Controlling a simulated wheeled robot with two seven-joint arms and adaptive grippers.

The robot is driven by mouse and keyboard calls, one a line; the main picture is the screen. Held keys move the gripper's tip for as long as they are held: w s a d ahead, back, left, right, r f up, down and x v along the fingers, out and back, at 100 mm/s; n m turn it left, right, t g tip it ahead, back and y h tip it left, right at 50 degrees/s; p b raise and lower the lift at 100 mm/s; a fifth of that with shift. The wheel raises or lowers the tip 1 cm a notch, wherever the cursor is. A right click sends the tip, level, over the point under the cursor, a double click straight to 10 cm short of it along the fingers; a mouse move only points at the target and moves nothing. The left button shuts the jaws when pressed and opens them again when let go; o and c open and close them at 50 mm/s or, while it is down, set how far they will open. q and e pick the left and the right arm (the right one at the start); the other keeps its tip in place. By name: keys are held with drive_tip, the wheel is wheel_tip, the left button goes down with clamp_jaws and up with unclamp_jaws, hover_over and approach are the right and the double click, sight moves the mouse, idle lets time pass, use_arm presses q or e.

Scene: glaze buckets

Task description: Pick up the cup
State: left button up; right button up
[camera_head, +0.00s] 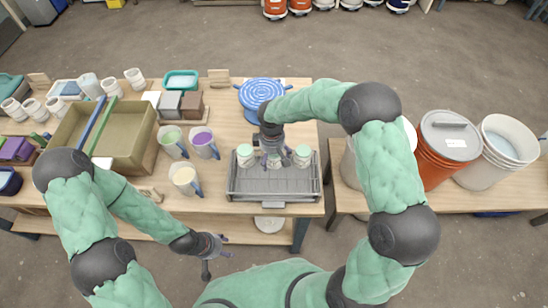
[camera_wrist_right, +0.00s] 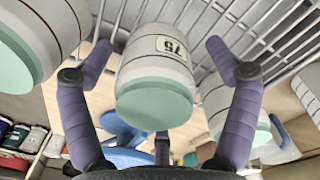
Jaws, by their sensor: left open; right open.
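Three white cups with pale green ends stand in a row on a grey slatted tray (camera_head: 250,185): the left cup (camera_head: 245,153), the middle cup (camera_head: 273,161) and the right cup (camera_head: 303,155). My right gripper (camera_head: 275,152) is open over the middle cup and partly hides it. In the right wrist view the middle cup (camera_wrist_right: 157,75), marked 75, sits between the spread fingers of the right gripper (camera_wrist_right: 160,85), with no clear contact. A neighbouring cup shows at each side there. My left gripper (camera_head: 212,262) is open and empty, low in front of the table.
Three jugs of coloured liquid (camera_head: 186,178) stand left of the tray. A blue round banding wheel (camera_head: 262,92) is behind it. A cardboard box (camera_head: 125,140) is further left. Large buckets (camera_head: 447,150) stand on a bench to the right, beyond a gap.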

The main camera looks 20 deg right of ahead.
drive_tip(key=shift+f, duration=0.5)
drive_tip(key=c, duration=1.4)
drive_tip(key=shift+r, duration=0.2)
